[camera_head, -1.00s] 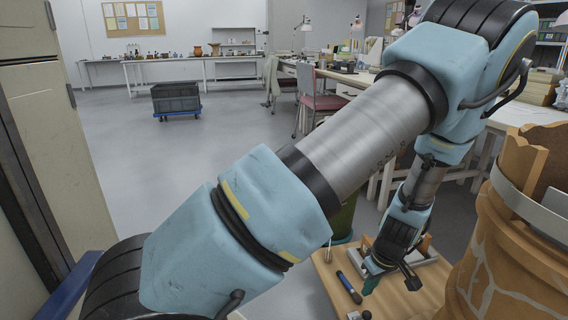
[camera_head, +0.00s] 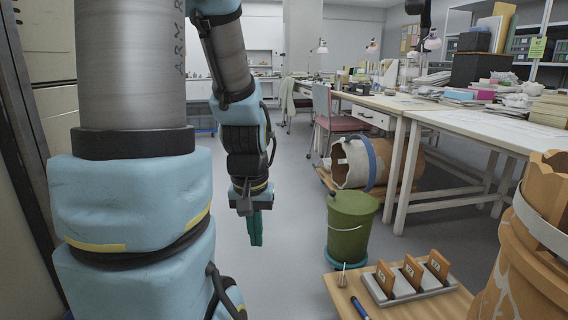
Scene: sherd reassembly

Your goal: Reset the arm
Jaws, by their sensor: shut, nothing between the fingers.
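My gripper (camera_head: 254,226) hangs at the end of my blue and grey arm, left of centre. Its green fingers point down and are shut with nothing between them. It hangs over open grey floor, left of the green bucket (camera_head: 351,226) and apart from it. My upper arm links fill the left side of the view and hide what is behind them.
A wooden board (camera_head: 395,306) at lower right carries a rack (camera_head: 408,284) of numbered tan pieces and a blue pen (camera_head: 360,308). A large cracked terracotta vessel (camera_head: 515,265) with a metal band stands at the right edge. A second vessel (camera_head: 352,163) lies tipped behind the bucket.

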